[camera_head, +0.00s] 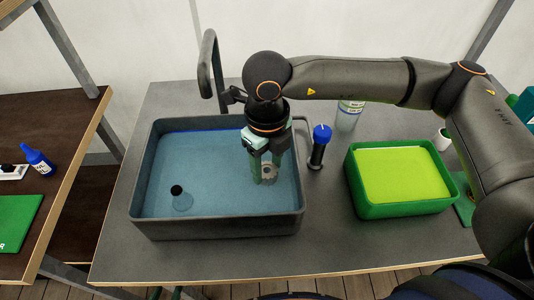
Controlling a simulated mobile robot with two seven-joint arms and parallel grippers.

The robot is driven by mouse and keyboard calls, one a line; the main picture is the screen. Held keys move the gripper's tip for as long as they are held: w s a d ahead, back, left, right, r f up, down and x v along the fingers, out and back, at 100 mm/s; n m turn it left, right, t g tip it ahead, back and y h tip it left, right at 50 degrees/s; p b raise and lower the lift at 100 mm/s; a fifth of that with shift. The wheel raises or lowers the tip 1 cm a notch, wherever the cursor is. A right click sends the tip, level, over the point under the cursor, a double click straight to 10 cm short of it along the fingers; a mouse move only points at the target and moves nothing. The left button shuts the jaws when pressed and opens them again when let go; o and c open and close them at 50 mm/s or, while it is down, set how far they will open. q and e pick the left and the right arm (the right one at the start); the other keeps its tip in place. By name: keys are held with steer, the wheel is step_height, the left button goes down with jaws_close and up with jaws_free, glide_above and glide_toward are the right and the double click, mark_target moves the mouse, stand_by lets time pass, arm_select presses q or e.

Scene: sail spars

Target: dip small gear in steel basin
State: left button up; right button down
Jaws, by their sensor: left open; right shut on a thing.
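The steel basin (145,200) is a dark grey rectangular tub on the table, holding blue liquid (215,165). My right gripper (266,180) points down inside the basin's right part. It is shut on the small gear (270,172), a pale grey-beige ring with a hole, partly covered by the fingers. The gear is low, near the liquid; I cannot tell if it touches or is under the surface. Two greenish tips of my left gripper (167,293) show at the bottom edge, apart and empty, in front of the table.
A green tub (408,207) with yellow-green content stands to the right. A blue-capped dark bottle (319,150) and a clear labelled container (348,115) stand between. A tap (207,65) rises behind the basin. A dark stopper-like piece (177,191) is in the basin.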

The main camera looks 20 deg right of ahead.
steer(key=shift+f+b, duration=1.55)
steer(key=shift+f, duration=1.9)
steer(key=shift+d, duration=0.15)
steer(key=shift+s+d, duration=0.1)
steer(key=shift+d, duration=0.25)
steer(key=shift+a+b, duration=0.2)
steer(key=shift+b, duration=0.25)
steer(key=shift+a, duration=0.3)
steer(key=shift+d+b, duration=0.15)
steer(key=shift+b, duration=0.15)
steer(key=shift+d, duration=0.35)
